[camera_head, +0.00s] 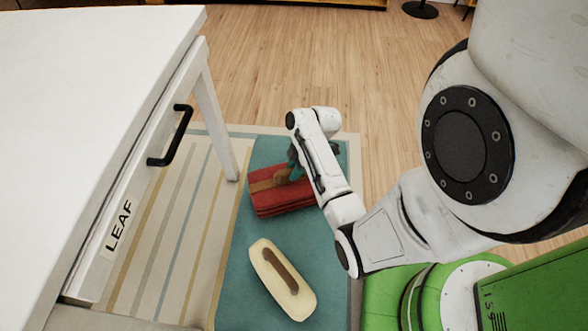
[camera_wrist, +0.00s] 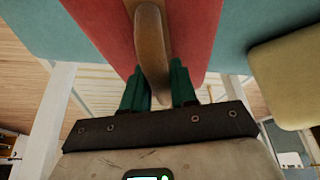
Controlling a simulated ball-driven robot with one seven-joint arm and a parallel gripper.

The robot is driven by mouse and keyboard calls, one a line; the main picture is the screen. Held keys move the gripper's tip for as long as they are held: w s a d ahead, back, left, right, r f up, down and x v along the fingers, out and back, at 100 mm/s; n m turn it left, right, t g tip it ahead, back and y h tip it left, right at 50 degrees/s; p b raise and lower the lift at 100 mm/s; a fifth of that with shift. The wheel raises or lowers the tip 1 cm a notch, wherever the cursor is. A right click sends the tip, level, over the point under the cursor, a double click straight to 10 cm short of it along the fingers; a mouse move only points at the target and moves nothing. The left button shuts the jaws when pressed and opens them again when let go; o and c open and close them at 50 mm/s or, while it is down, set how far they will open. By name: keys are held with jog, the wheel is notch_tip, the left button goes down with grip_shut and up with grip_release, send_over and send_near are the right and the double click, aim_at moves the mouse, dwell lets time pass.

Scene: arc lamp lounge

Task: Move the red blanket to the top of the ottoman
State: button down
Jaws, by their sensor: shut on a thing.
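The red blanket (camera_head: 285,199) is a folded stack with a brown strap-like handle (camera_wrist: 151,50) on top. It rests on, or just over, a teal surface (camera_head: 240,270); I cannot tell whether there is a gap. My gripper (camera_head: 297,170) reaches down over the blanket. In the wrist view the green fingers of my gripper (camera_wrist: 157,82) sit on both sides of the brown handle and are shut on it. The red blanket (camera_wrist: 200,30) fills the top middle there. I cannot tell whether the teal surface is the ottoman's top.
A cream block (camera_head: 268,277) with a brown handle lies on the teal surface, nearer me. A white table (camera_head: 80,60) with a drawer labelled LEAF stands on the left, its leg (camera_head: 213,110) close to the striped rug (camera_head: 170,220). Wooden floor (camera_head: 290,60) beyond is clear.

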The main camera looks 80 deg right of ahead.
jog(key=c, duration=0.9)
grip_release()
jog(key=shift+r, duration=0.1)
jog(key=p+v, duration=0.2)
jog(key=v, duration=0.9)
jog(key=shift+s+d+r, duration=0.1)
jog(key=shift+s+r, duration=0.05)
jog(key=shift+r, duration=0.2)
